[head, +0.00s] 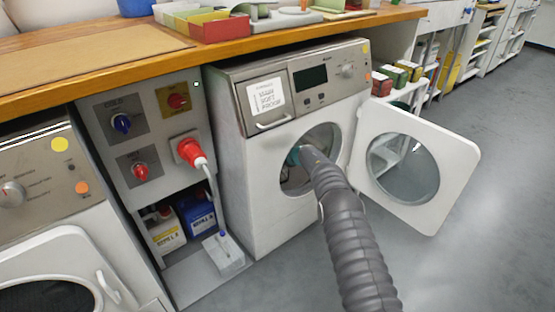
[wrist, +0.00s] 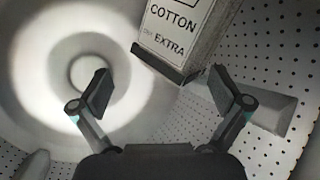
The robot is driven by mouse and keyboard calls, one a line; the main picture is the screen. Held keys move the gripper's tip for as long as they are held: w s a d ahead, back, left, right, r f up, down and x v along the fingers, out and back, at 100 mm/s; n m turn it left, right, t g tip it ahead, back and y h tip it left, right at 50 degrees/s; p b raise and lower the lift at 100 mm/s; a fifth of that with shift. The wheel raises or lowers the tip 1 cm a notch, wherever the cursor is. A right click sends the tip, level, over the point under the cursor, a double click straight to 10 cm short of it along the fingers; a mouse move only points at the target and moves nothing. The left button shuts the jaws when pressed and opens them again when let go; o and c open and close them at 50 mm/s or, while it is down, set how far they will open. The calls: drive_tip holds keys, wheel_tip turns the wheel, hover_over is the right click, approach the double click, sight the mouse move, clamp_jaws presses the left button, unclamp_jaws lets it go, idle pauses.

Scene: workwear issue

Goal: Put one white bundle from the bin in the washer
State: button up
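The washer (head: 262,190) has its round door (head: 402,165) swung open to the right. My arm reaches into its opening, and the gripper itself is mostly hidden there in the head view. The wrist view shows the perforated drum interior (wrist: 290,50). My gripper (wrist: 160,92) has its two fingers spread wide with nothing between the tips. A white boxy item (wrist: 175,30) printed "COTTON" and "EXTRA" lies tilted in the drum, beyond the fingers and apart from them. I cannot tell whether it is the white bundle. No bin of bundles is identifiable.
A wooden counter (head: 130,65) with trays runs above the washer. A panel (head: 140,130) with knobs and a red plug stands left of it, with containers below. A second washer (head: 50,220) is at far left. Open grey floor (head: 490,120) lies right.

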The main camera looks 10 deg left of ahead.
drive_tip(key=shift+d+r, duration=0.1)
drive_tip(key=v, duration=1.1)
drive_tip(key=shift+s+d+r, duration=0.2)
drive_tip(key=shift+s+d, duration=0.05)
idle(0.5)
